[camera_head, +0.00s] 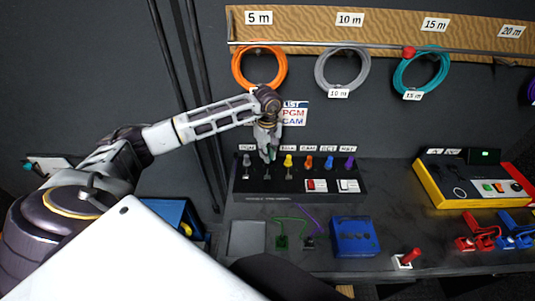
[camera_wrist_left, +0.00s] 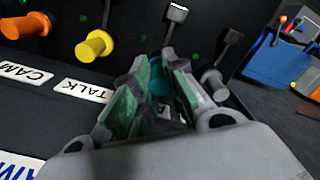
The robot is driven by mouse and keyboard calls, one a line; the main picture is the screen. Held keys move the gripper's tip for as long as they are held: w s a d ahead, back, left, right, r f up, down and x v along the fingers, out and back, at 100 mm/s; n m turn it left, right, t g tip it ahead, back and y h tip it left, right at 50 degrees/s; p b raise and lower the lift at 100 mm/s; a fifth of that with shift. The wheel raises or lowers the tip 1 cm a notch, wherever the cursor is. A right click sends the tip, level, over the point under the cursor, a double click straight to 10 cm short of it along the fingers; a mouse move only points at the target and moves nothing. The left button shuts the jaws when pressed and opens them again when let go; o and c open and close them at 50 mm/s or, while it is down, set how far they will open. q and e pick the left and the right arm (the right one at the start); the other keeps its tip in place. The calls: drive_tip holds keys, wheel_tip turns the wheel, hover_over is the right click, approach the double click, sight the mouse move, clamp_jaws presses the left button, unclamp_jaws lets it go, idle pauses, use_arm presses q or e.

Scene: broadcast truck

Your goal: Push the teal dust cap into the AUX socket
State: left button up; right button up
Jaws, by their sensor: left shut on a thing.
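My left gripper (camera_head: 268,155) is shut on the teal dust cap at the black panel (camera_head: 300,190), between a grey plug and a yellow one. In the left wrist view the teal dust cap (camera_wrist_left: 158,82) shows in a narrow strip between the fingertips (camera_wrist_left: 160,72). A white label partly hidden by the fingers begins with what looks like an A; it is beside the TALK label (camera_wrist_left: 84,90). The AUX socket is hidden behind the cap and fingers. I cannot tell how far the cap is in. My right gripper is not in view.
A yellow plug (camera_wrist_left: 95,45) and a grey plug (camera_wrist_left: 214,83) flank the fingers closely. Metal toggle levers (camera_wrist_left: 175,14) stand out from the panel. A blue box (camera_head: 354,237) and green and purple cables lie on the desk in front. Coiled cables hang above.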

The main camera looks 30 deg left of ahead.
use_arm(q)
drive_tip(key=shift+f+b, duration=0.85)
drive_tip(key=shift+f, duration=0.25)
idle(0.7)
drive_tip(key=o, duration=0.8)
drive_tip(key=shift+o, duration=0.2)
drive_tip(key=shift+r, duration=6)
drive_tip(key=shift+s, duration=0.1)
